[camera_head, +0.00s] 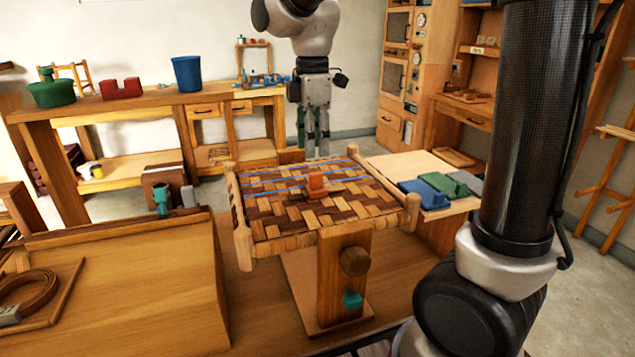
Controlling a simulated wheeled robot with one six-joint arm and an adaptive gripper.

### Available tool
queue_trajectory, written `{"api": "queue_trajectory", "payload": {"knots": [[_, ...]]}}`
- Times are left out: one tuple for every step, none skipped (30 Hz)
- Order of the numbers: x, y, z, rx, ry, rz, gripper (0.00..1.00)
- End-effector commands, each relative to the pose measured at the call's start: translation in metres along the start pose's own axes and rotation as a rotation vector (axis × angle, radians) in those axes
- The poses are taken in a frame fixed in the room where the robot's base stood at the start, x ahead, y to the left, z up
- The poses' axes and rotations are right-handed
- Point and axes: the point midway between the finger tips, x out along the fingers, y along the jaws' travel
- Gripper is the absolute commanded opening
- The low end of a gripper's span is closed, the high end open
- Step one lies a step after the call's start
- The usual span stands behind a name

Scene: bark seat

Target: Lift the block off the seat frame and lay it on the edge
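The woven seat frame (262,249) stands on a wooden stand in the middle, with a brown and tan checked weave and blue strands across its far part. An orange block (316,186) sits on the weave near the middle. A small brown wooden block (290,156) shows at the far rail, just left of my gripper. My gripper (314,150) points down at the far side of the seat, beyond the orange block and apart from it. Its fingers look spaced apart with nothing seen between them; the tips are small and partly hard to make out.
A side table (408,163) right of the seat holds blue, green and grey pieces. A workbench (120,290) with a coiled strip fills the left front. A back bench (150,103) carries a green pot, a red piece and a blue bucket. Shelving stands at right.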

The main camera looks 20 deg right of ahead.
Motion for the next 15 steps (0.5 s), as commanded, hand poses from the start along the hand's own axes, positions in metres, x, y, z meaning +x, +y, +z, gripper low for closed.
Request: {"api": "queue_trajectory", "payload": {"knots": [[0.002, 0.0, 0.0, -0.018, -0.001, -0.002, 0.39], [0.004, -0.001, 0.001, -0.026, -0.001, -0.003, 0.39], [0.008, -0.001, 0.001, -0.031, -0.002, -0.004, 0.39], [0.011, -0.001, 0.001, -0.032, -0.002, -0.004, 0.39], [0.015, -0.001, 0.001, -0.032, -0.001, -0.003, 0.39], [0.02, -0.001, 0.001, -0.032, -0.002, -0.004, 0.39], [0.024, -0.001, 0.001, -0.031, -0.002, -0.004, 0.39], [0.027, -0.001, 0.001, -0.031, -0.001, -0.003, 0.39], [0.032, -0.002, 0.002, -0.03, -0.001, -0.003, 0.39], [0.036, -0.002, 0.003, -0.03, -0.001, -0.003, 0.39], [0.041, -0.003, 0.003, -0.03, -0.002, -0.004, 0.39], [0.047, -0.004, 0.004, -0.03, -0.002, -0.004, 0.39], [0.053, -0.004, 0.005, -0.029, -0.002, -0.005, 0.39], [0.058, -0.005, 0.006, -0.029, -0.002, -0.005, 0.39], [0.064, -0.005, 0.006, -0.03, -0.002, -0.004, 0.39]]}}
